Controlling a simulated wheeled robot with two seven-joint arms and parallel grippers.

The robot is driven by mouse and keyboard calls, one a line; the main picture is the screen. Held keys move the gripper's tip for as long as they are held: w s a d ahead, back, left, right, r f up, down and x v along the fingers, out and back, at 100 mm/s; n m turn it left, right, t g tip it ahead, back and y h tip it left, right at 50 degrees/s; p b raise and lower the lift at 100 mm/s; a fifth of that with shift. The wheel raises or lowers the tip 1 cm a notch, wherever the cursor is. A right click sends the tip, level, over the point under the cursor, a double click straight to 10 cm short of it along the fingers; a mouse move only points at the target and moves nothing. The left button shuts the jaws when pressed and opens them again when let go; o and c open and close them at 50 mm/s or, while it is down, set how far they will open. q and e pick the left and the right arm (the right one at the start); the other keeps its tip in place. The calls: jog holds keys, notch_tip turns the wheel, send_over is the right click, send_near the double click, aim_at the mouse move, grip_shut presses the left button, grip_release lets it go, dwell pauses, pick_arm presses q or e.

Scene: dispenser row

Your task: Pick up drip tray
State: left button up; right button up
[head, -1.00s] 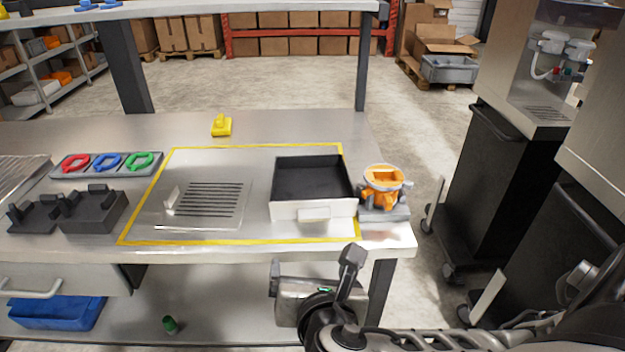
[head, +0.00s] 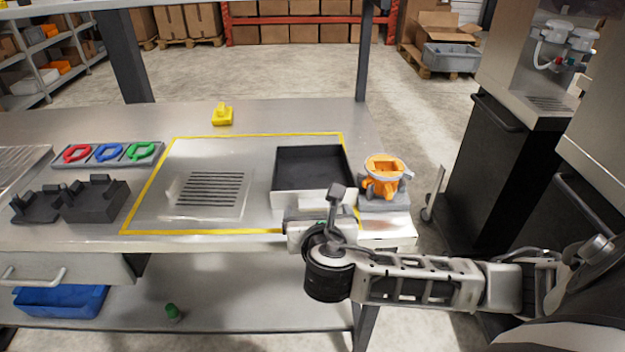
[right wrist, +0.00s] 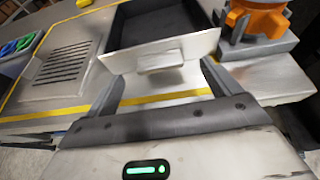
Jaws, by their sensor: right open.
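The drip tray (head: 311,165) is an open black box with a pale front wall, standing on the steel worktop inside the yellow outline. In the right wrist view its front wall (right wrist: 190,46) carries a small pale handle (right wrist: 160,61). My right gripper (head: 314,226) is in front of the tray at the worktop's front edge and hides part of that front. In the right wrist view its open fingers (right wrist: 162,77) point at the tray, one to each side of the handle, with nothing held. I cannot tell if they touch it. My left gripper is not in view.
An orange part on a grey base (head: 384,185) stands close to the tray's right. A slotted plate (head: 210,190) lies to its left. Black holders (head: 95,203), coloured rings (head: 108,154) and a yellow piece (head: 222,115) are further off. The worktop behind the tray is clear.

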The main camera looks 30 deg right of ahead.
aim_at(315, 201)
jog(key=x, duration=0.3)
jog(key=shift+w+d, duration=0.1)
jog(key=shift+w, duration=0.25)
jog(key=shift+r, duration=0.1)
jog(key=c, duration=1.8)
